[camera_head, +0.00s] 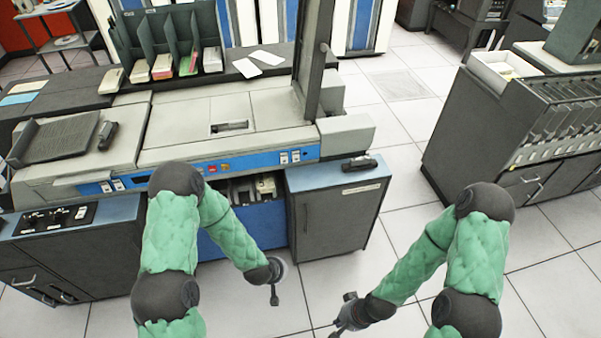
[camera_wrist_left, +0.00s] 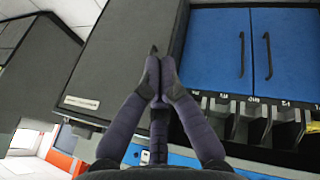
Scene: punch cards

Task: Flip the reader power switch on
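The card machine (camera_head: 215,125) stands in the middle left of the head view, with a blue control strip (camera_head: 255,162) along its front. White switches (camera_head: 290,157) sit near the strip's right end, and more switches (camera_head: 112,185) sit near its left end. I cannot tell which is the power switch or how any is set. My left gripper (camera_head: 274,287) is low in front of the machine, apart from it. In the left wrist view its fingers (camera_wrist_left: 158,62) meet, with nothing seen between them. My right gripper (camera_head: 345,312) hangs low over the floor, its fingers too small to read.
A dark cabinet (camera_head: 335,220) stands under the machine's right end, with a small black object (camera_head: 359,164) on top. A black switch panel (camera_head: 50,219) is at lower left. A grey card-sorting unit (camera_head: 510,140) stands at right. Tiled floor (camera_head: 400,190) is clear between them.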

